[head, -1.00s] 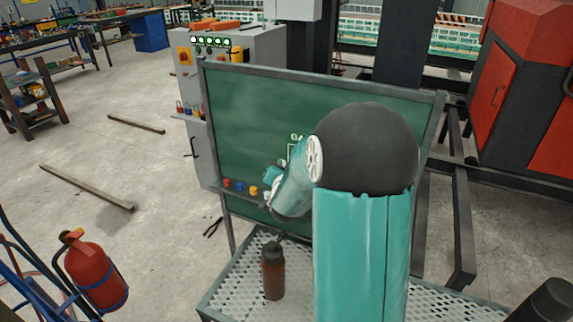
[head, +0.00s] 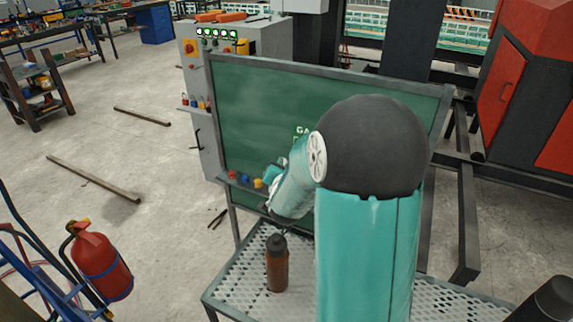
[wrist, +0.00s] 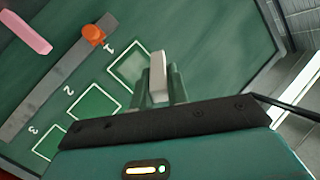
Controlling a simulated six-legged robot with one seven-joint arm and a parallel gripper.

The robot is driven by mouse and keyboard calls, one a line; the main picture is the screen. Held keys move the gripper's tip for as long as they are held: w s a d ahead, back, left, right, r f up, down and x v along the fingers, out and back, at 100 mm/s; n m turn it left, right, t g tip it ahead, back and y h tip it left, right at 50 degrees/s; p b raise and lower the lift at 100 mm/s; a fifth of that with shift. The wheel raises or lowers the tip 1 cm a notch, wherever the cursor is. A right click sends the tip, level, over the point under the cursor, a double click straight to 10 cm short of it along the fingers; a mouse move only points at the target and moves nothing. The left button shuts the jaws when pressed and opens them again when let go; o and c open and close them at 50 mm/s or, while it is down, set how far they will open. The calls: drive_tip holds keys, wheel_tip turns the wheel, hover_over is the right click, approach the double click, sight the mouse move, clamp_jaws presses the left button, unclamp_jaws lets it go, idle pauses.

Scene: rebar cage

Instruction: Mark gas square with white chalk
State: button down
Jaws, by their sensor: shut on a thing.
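A green chalkboard (head: 255,115) stands ahead, with white letters "GA" (head: 302,131) and part of a square under them; my arm hides the rest. The wrist view shows white-outlined squares numbered 1 (wrist: 130,65), 2 (wrist: 95,103) and 3 (wrist: 48,140). I cannot tell which is the gas square. My gripper (wrist: 160,88) is shut on a white chalk (wrist: 157,72), whose end points at the board beside square 1. I cannot tell whether it touches. The head view does not show the fingers clearly.
The board's ledge holds red, blue and yellow pieces (head: 245,180). The wrist view shows a grey strip with an orange piece (wrist: 94,36), and a pink bar (wrist: 28,33). A brown bottle (head: 277,265) stands on a perforated metal table (head: 240,285) below. A fire extinguisher (head: 100,262) is at left.

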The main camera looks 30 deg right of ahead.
drive_tip(key=w+d+f, duration=0.1)
drive_tip(key=w+d, duration=0.2)
drive_tip(key=d, duration=0.3)
drive_tip(key=shift+w+d+f, duration=0.25)
drive_tip(key=shift+w, duration=0.15)
idle(0.3)
drive_tip(key=shift+w+d, duration=0.35)
drive_tip(key=shift+d, duration=0.3)
idle(0.6)
drive_tip(key=shift+s+d+r, duration=0.75)
drive_tip(key=shift+s+d, duration=1)
drive_tip(key=shift+s, duration=1.3)
drive_tip(key=w+a, duration=0.3)
drive_tip(key=w, duration=0.3)
drive_tip(key=shift+a, duration=0.25)
idle(1.5)
